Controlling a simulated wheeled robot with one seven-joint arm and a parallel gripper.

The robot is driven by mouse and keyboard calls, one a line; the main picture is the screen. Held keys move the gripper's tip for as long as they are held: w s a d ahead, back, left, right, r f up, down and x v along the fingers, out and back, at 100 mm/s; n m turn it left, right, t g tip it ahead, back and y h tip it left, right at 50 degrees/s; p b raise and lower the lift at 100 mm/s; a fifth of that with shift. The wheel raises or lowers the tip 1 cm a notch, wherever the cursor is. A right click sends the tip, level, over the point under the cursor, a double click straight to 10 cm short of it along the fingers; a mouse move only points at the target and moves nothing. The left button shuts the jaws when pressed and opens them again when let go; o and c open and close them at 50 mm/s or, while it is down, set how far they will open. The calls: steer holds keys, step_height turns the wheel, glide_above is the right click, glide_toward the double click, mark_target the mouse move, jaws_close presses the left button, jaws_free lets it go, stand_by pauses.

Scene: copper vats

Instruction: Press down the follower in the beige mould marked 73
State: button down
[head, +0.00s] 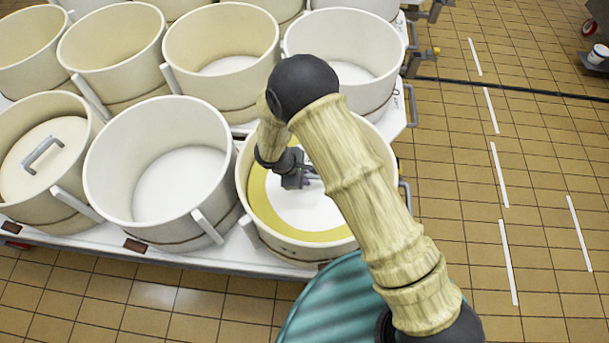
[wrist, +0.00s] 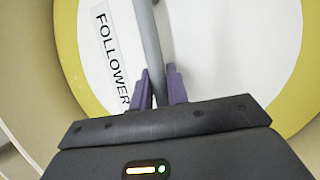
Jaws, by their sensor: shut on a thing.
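The beige mould (head: 292,247) stands at the front right of the rack; no number 73 is readable on it. Inside lies the white follower (head: 306,213), a round disc with a yellow ring (head: 262,202) showing around it. In the wrist view the follower (wrist: 215,50) bears a label reading FOLLOWER (wrist: 112,58) and a grey bar handle (wrist: 148,38). My gripper (head: 311,177) reaches down inside the mould. In the wrist view its purple fingers (wrist: 159,78) are shut on the handle. My arm hides the mould's right side.
An empty white mould (head: 165,160) stands directly left. Beyond it, another mould (head: 48,160) holds a disc with a handle (head: 42,152). More open moulds (head: 225,45) fill the back row. Tiled floor (head: 460,190) with white stripes lies clear to the right.

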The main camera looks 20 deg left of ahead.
steer(key=shift+d+f, duration=0.1)
stand_by(0.8)
steer(key=c, duration=1.3)
jaws_free()
steer(key=shift+s+a+r, duration=0.15)
steer(key=shift+a+r, duration=0.15)
steer(key=shift+r, duration=0.35)
steer(key=b+v, duration=0.1)
steer(key=v, duration=1.5)
